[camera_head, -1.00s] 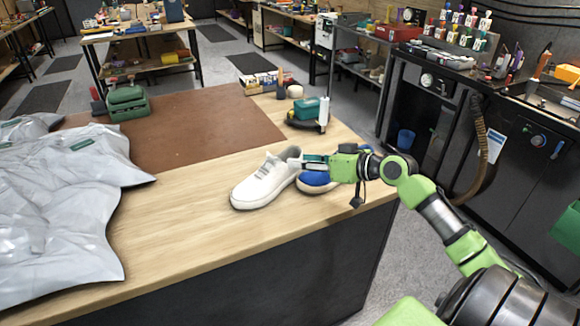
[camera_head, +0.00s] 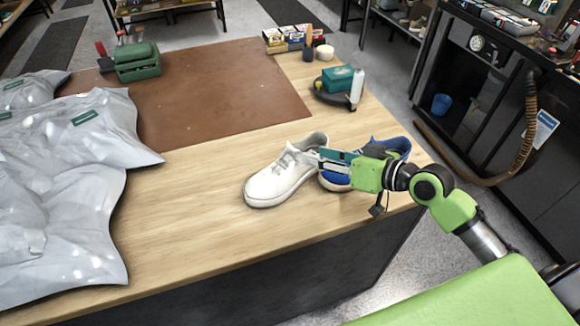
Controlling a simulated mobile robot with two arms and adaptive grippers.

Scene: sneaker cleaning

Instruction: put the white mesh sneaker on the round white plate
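The white mesh sneaker (camera_head: 272,186) lies on the wooden tabletop, toe toward the lower left and heel toward the upper right. My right gripper (camera_head: 325,161) is at its heel opening, its fingertips overlapping the heel side in the picture. Whether the fingers are closed on the sneaker cannot be made out. A blue shoe with a white sole (camera_head: 392,148) stands just to the right, partly hidden behind the gripper. I see no round white plate in view. My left gripper is not in view.
Grey plastic bags (camera_head: 60,190) cover the left of the table. Bare wood lies left of the sneaker.

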